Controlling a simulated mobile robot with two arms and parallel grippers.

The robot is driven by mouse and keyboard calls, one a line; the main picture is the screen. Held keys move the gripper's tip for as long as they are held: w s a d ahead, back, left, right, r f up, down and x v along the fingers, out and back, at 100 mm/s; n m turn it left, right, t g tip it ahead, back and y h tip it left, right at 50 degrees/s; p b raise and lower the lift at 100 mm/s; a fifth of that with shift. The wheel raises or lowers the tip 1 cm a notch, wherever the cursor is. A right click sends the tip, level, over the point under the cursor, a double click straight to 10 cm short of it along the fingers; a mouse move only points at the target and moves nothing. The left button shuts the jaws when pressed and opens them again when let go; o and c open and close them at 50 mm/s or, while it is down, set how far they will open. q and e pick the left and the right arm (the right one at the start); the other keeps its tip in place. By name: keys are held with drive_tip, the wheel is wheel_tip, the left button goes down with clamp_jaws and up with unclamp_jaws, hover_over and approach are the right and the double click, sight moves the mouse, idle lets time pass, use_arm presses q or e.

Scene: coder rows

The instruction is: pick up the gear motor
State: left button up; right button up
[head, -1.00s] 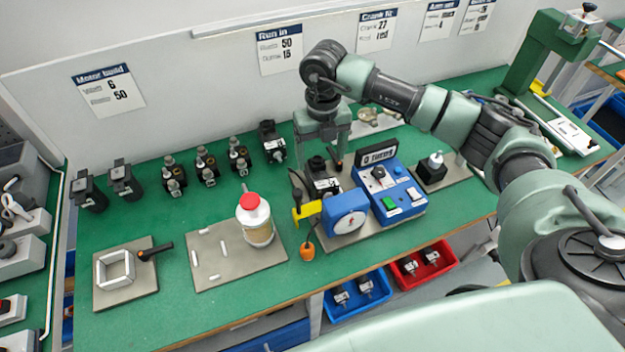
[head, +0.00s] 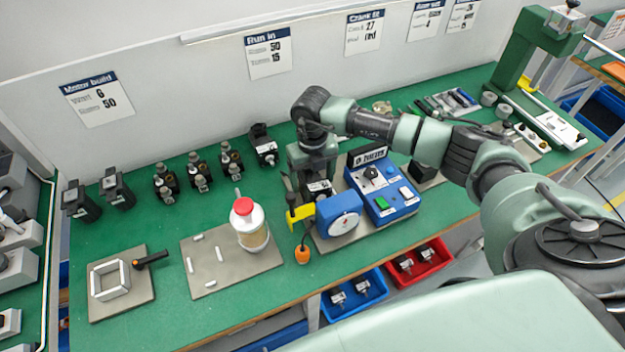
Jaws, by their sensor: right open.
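A small dark gear motor with a pale label (head: 319,187) sits on the test stand, left of the blue control box and behind the blue dial unit. My right gripper (head: 313,182) points down right over it, open, with its fingers around or just above the motor's sides. The gripper hides the motor's upper part, and I cannot tell whether the fingers touch it. Several similar motors (head: 199,172) stand in a row along the back of the green bench. My left gripper is not in view.
A blue control box (head: 384,195) and a blue dial unit (head: 340,216) stand close to the gripper. A yellow clamp part (head: 299,213) is left of the dial. A red-capped bottle (head: 250,226) stands on a grey plate (head: 211,284). Blue and red bins (head: 422,266) hang at the front.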

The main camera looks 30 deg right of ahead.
drive_tip(key=c, duration=1.5)
drive_tip(key=shift+w+r, duration=0.1)
drive_tip(key=shift+w, duration=0.05)
clamp_jaws()
drive_tip(key=shift+r, duration=0.1)
